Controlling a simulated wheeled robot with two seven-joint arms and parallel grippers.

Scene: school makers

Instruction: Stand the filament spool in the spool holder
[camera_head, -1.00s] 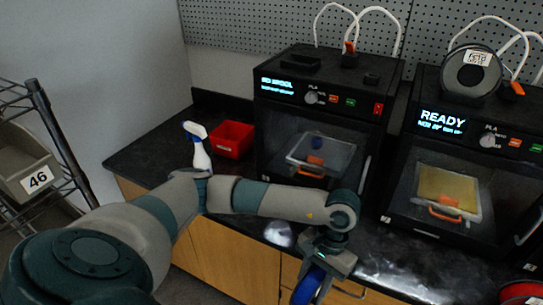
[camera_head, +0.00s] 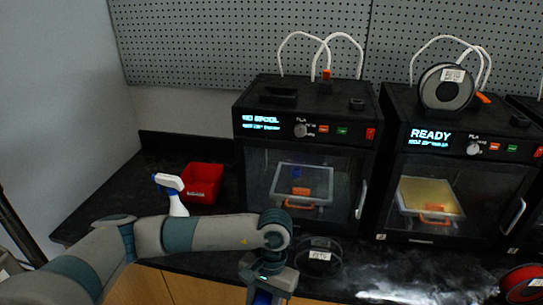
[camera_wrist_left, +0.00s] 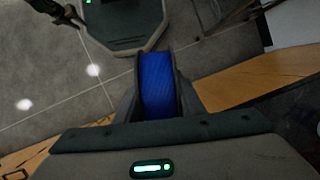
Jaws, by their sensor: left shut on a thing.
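My left gripper (camera_head: 264,290) is shut on a blue filament spool (camera_wrist_left: 158,85), held on edge between the fingers in the left wrist view. In the head view the blue spool (camera_head: 262,299) shows only at the bottom edge, low at the counter's front; the rest is cut off. The left printer (camera_head: 300,155) reads "NO SPOOL". A low black piece (camera_head: 272,92) on its top left looks like the spool holder, and it is empty. A dark part with a light at the wrist view's top left may be my right gripper; its jaws are unclear.
The right printer (camera_head: 455,185) reads "READY" and bears an upright black spool (camera_head: 447,92). A labelled dark spool (camera_head: 318,256) and a red spool (camera_head: 522,284) are on the counter. A spray bottle (camera_head: 172,193) and red bin (camera_head: 202,183) stand left. White tubes arch above the printers.

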